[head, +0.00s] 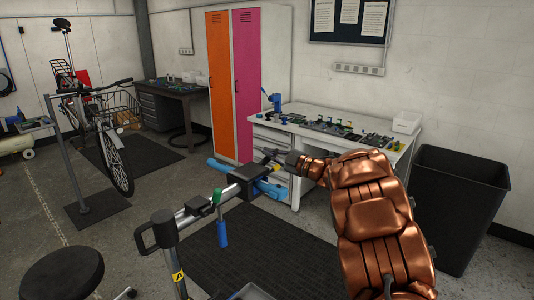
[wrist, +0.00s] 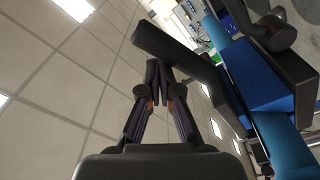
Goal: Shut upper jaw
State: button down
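The clamp of a repair stand has a black body (head: 246,176) with blue parts on both sides, one at the left (head: 220,166) and one at the right (head: 268,188). In the wrist view its blue part (wrist: 255,85) fills the right side. A thick black bar (wrist: 178,52) sticks out from the clamp across the front of my gripper (wrist: 160,76). My gripper's fingertips are close together with nothing seen between them. They are at or very near the bar; I cannot tell if they touch. In the head view my gripper (head: 272,156) is just right of the clamp. I cannot tell exactly which part is the upper jaw.
The stand's grey arm (head: 195,213) carries a green and blue handle (head: 221,225). A white workbench (head: 340,140) with tools stands behind my gripper. A black bin (head: 460,205) is at the right. A bicycle (head: 112,150) stands at the left. A dark mat (head: 265,255) lies below.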

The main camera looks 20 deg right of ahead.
aim_at(267, 160)
jog(key=shift+d+f, duration=0.1)
jog(key=shift+f, duration=0.7)
jog(key=r, duration=0.2)
jog(key=a+r+p, duration=0.1)
jog(key=r, duration=0.2)
jog(key=shift+w+a, duration=0.1)
jog(key=shift+a, duration=0.1)
jog(key=b+v, duration=0.3)
jog(key=v, duration=0.6)
jog(key=shift+s, duration=0.4)
